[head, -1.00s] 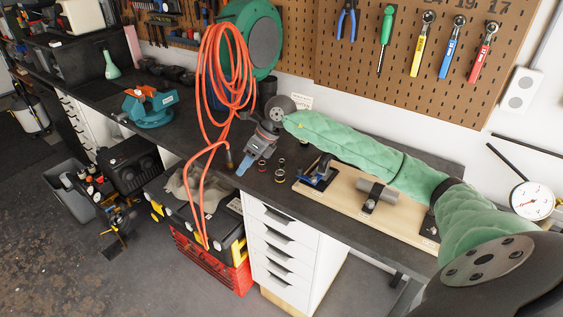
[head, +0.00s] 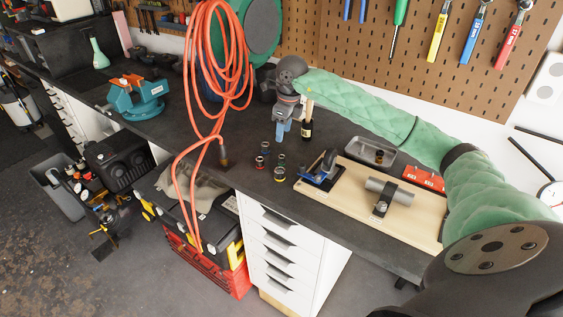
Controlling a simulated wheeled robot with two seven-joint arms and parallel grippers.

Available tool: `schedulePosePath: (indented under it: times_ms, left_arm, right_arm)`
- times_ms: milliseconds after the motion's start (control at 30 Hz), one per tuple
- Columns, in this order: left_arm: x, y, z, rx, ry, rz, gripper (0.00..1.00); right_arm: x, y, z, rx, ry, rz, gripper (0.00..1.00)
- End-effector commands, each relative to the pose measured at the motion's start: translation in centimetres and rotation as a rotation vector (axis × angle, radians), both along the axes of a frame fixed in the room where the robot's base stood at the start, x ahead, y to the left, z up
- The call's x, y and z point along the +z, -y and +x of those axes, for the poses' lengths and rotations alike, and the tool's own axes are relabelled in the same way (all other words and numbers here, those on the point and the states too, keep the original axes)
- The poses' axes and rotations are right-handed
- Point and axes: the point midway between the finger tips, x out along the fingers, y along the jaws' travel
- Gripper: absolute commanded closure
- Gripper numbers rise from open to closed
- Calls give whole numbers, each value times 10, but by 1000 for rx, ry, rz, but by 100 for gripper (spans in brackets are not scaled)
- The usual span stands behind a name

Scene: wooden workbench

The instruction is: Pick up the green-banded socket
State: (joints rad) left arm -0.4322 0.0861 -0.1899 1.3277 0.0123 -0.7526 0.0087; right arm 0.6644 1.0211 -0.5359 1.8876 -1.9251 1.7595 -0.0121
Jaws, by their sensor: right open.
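Several small dark sockets stand in a cluster on the dark bench top. One socket (head: 259,161) has a red band and a nearer socket (head: 280,174) has a yellowish band. Two more sockets, a left one (head: 265,148) and a right one (head: 282,159), stand behind them. Their bands are too small to read, so I cannot tell which is green. My right gripper (head: 281,132), with blue fingers pointing down, is open and empty, above and behind the cluster and apart from it. My left gripper is out of view.
A dark bottle (head: 306,128) stands right beside the gripper. An orange hose (head: 190,160) hangs to the left. A wooden board (head: 345,205) with a blue tool (head: 320,176) and a clamped cylinder (head: 390,191) lies right of the sockets. A grey tray (head: 372,153) and red box (head: 425,180) lie behind it.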

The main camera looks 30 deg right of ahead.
Motion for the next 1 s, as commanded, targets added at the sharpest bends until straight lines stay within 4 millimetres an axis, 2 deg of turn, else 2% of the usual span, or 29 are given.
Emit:
schedulePosePath:
  times_ms: [33,200,300,433,567,1000]
  left_arm:
    - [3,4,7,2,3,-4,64]
    - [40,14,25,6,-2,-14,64]
    - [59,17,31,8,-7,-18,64]
    - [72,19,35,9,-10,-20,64]
    - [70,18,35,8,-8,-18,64]
    - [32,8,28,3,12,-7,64]
  right_arm:
    - [-12,0,0,0,-1,-2,53]
    - [-31,1,0,-1,-1,-2,53]
    - [-37,1,0,-1,-1,-2,53]
    - [-40,1,0,-1,-1,-2,53]
    - [-45,0,0,-1,-3,-1,53]
    - [-74,-3,0,-1,-4,-1,53]
